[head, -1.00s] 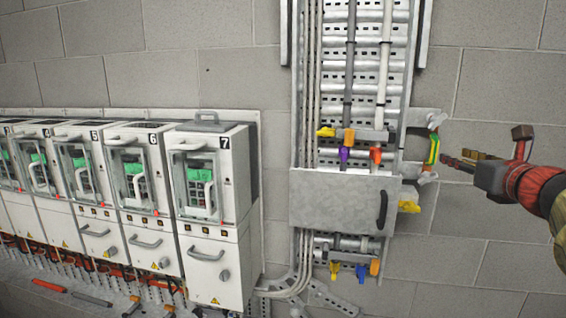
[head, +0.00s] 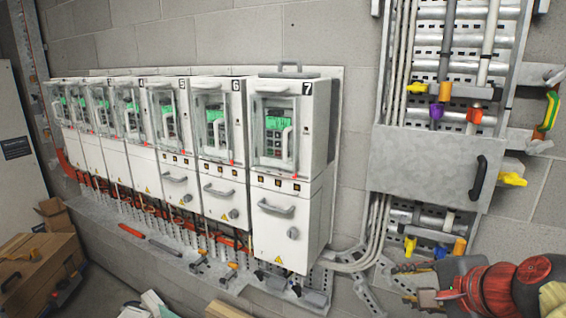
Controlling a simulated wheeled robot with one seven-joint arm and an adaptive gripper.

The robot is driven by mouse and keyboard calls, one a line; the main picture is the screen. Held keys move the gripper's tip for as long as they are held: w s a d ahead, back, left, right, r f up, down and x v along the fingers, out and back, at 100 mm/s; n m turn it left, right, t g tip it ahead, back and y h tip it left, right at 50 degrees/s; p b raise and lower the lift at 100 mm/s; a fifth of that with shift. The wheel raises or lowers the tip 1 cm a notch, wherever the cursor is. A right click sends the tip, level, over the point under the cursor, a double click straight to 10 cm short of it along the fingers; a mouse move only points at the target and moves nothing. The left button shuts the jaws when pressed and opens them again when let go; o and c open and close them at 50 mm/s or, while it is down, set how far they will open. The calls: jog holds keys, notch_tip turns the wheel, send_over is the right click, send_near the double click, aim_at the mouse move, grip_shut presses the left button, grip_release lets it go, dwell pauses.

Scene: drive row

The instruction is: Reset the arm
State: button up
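My arm is at the lower right of the head view, with a red and black wrist section. My gripper (head: 413,283) is at the end of it, pointing left, below the grey cover box and in front of the lower wall. Its fingers are small and partly lost against the background, so I cannot tell whether they are open or shut. I see nothing clearly held in it.
A row of white drive units (head: 289,170) stands along the wall on a grey ledge (head: 150,240). A cable tray with a grey cover box (head: 425,165) and coloured connectors is above my gripper. Cardboard boxes (head: 35,270) lie at the lower left.

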jog(key=s+a+f+n+g+b, duration=0.2)
jog(key=s+f+n+b, duration=0.1)
jog(key=s+f+n, duration=0.3)
jog(key=s+a+f+n+g+h+b, duration=0.1)
jog(key=s+a+f+n+b, duration=0.2)
jog(key=s+f+n, duration=0.4)
notch_tip(320, 180, down, 8)
jog(key=n+b, duration=0.1)
jog(key=n, duration=0.2)
jog(key=shift+s+a+g+h, duration=0.25)
jog(key=shift+a+g+h, duration=0.05)
jog(key=shift+g, duration=0.1)
jog(key=shift+c, duration=0.5)
dwell(1.3)
